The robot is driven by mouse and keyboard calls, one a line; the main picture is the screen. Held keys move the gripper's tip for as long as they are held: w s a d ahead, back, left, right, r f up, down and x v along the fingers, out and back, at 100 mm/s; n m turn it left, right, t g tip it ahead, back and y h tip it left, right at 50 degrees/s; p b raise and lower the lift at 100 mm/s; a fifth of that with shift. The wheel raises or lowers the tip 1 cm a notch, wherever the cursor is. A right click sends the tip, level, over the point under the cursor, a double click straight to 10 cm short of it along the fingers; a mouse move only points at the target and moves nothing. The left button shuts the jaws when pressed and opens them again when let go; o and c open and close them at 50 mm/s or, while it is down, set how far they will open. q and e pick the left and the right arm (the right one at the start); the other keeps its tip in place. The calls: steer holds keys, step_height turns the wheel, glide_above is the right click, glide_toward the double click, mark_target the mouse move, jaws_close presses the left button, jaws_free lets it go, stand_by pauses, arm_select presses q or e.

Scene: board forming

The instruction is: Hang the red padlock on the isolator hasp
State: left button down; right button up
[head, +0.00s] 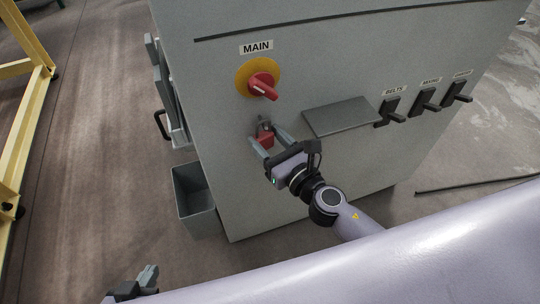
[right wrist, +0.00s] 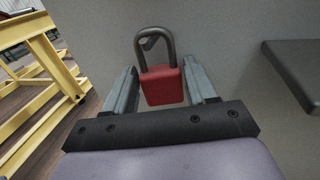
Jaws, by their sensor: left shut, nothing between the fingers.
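The red padlock (head: 265,141) is at the grey panel front, below the red rotary handle on its yellow disc (head: 262,85). In the right wrist view the padlock (right wrist: 162,86) is upright, its dark shackle on top, with a small dark curved piece inside the shackle loop. I cannot tell surely whether that piece is the hasp. My right gripper (head: 268,138) is open, its fingers on either side of the padlock body with slight gaps; it also shows in the right wrist view (right wrist: 162,90). My left gripper (head: 150,273) is shut and empty at the bottom left.
A grey shelf (head: 341,117) juts from the panel right of the padlock, with several dark switches (head: 426,101) beyond it. A grey bin (head: 194,197) is at the panel's lower left. A yellow frame (head: 22,110) stands far left. The floor between is clear.

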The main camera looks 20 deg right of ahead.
steer(key=shift+o, duration=1.3)
steer(key=v, duration=0.7)
steer(key=shift+b, duration=0.45)
steer(key=shift+s+d, duration=0.1)
